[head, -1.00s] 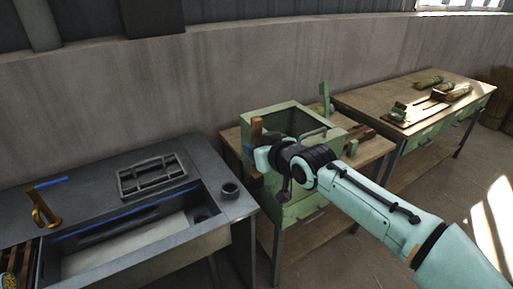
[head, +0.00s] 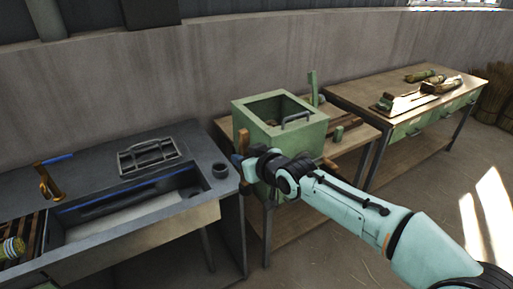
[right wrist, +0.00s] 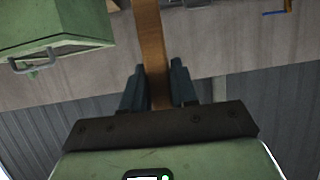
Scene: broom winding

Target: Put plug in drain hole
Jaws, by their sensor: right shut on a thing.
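My right gripper (head: 242,166) is shut on a brown wooden-looking strip (head: 243,141), which stands upright in front of the green box's left side. In the right wrist view the strip (right wrist: 150,50) runs between the two dark fingers (right wrist: 158,88). I cannot tell whether this strip is part of a plug. The grey sink (head: 128,217) is at the left, its basin open at the top. A short dark round piece (head: 220,170) sits at the counter's right end; I cannot tell what it is. No drain hole is clearly visible. My left gripper is not in view.
The green box (head: 285,117) with a handle stands on a wooden table just beyond my right gripper; it also shows in the right wrist view (right wrist: 55,28). A grey rack (head: 149,156) and a brass tap (head: 48,182) are at the sink. Another table (head: 350,97) stands at the back right.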

